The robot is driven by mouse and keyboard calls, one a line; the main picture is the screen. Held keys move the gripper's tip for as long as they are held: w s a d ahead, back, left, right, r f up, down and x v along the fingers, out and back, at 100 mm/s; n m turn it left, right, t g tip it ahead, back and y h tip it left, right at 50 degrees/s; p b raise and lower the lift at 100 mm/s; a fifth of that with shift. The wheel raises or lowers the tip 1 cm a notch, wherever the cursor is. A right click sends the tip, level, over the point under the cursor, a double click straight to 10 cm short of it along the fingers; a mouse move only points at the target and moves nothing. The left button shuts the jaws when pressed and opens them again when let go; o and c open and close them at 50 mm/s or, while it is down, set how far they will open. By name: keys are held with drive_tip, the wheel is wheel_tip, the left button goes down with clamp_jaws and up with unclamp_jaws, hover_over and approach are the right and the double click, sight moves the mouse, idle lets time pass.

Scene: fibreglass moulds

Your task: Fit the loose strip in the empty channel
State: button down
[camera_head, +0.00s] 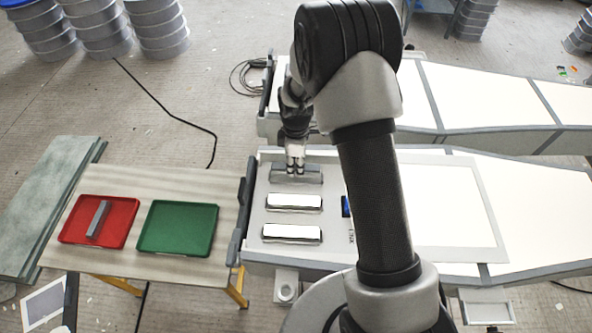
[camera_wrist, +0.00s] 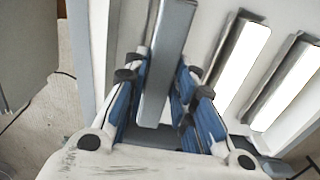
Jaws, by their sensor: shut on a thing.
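My gripper (camera_head: 295,168) is at the upper-left end of the white panel (camera_head: 256,212), pointing down. In the wrist view its blue-padded fingers (camera_wrist: 160,105) are shut on a long grey strip (camera_wrist: 168,50). In the head view this grey strip (camera_head: 313,173) lies under the fingertips, above or in the top place of a row. I cannot tell whether it is seated or just above the panel; the channel under it is hidden. Two bright white strips (camera_head: 293,202) (camera_head: 291,233) lie below it in the row. Another grey strip (camera_head: 98,219) lies in the red tray.
The red tray (camera_head: 68,232) and an empty green tray (camera_head: 177,228) stand on a table (camera_head: 225,185) left of the panel. A dark clamp-like edge piece (camera_head: 243,210) runs along the panel's left end. A second white mould (camera_head: 482,95) lies behind. My arm hides the panel's middle.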

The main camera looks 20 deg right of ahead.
sight(296, 166)
drive_tip(key=shift+f, duration=1.4)
drive_tip(key=shift+f+b, duration=0.1)
drive_tip(key=shift+b, duration=0.2)
drive_tip(key=c, duration=1.3)
unclamp_jaws()
